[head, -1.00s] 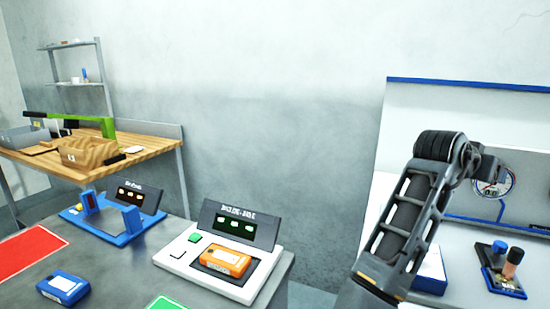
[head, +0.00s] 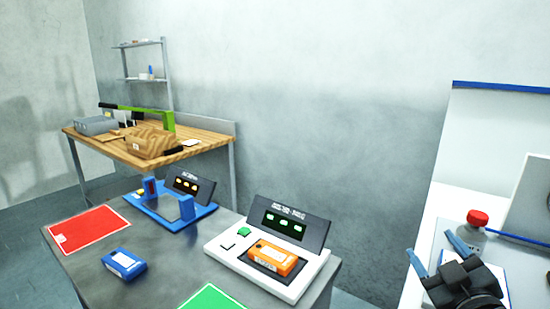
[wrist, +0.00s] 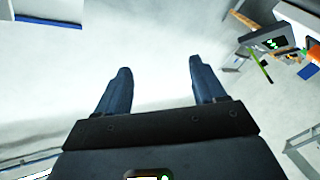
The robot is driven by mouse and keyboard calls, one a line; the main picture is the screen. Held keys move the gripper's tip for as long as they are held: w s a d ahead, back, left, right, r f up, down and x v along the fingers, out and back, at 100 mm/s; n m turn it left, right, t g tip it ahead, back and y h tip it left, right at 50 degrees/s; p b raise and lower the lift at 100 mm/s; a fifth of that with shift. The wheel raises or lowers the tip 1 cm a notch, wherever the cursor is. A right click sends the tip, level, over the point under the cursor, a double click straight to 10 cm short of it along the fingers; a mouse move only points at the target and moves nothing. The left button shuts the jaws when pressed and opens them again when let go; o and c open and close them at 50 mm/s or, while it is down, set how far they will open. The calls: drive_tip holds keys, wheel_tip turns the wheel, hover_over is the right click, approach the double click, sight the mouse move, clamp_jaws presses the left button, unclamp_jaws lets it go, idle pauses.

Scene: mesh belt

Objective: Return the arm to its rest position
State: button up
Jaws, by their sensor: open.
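My gripper (head: 438,254) is at the lower right of the head view, in front of the white bench on the right. Its two blue fingers point up and to the left, spread apart with nothing between them. In the wrist view my gripper (wrist: 160,75) is open and empty, with the pale wall beyond the fingertips. Most of the arm behind the gripper is outside the head view.
A grey table holds a white test unit (head: 290,288) with an orange device (head: 273,257), a blue device (head: 124,263), a blue fixture (head: 160,221), and red (head: 95,230) and green mats. A red-capped bottle (head: 476,228) stands close behind my gripper.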

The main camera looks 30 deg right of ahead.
drive_tip(key=s+a+f+n+y, duration=0.1)
drive_tip(key=s+a+f+y, duration=0.35)
drive_tip(key=a, duration=0.35)
drive_tip(key=s+a+f+n+y, duration=0.1)
drive_tip(key=s+a+f+y, duration=0.3)
drive_tip(key=a, duration=0.4)
drive_tip(key=s+a+r+m+y, duration=0.1)
drive_tip(key=s+a+m+y, duration=0.1)
drive_tip(key=s+a, duration=0.8)
drive_tip(key=v, duration=0.2)
drive_tip(key=shift+s, duration=0.45)
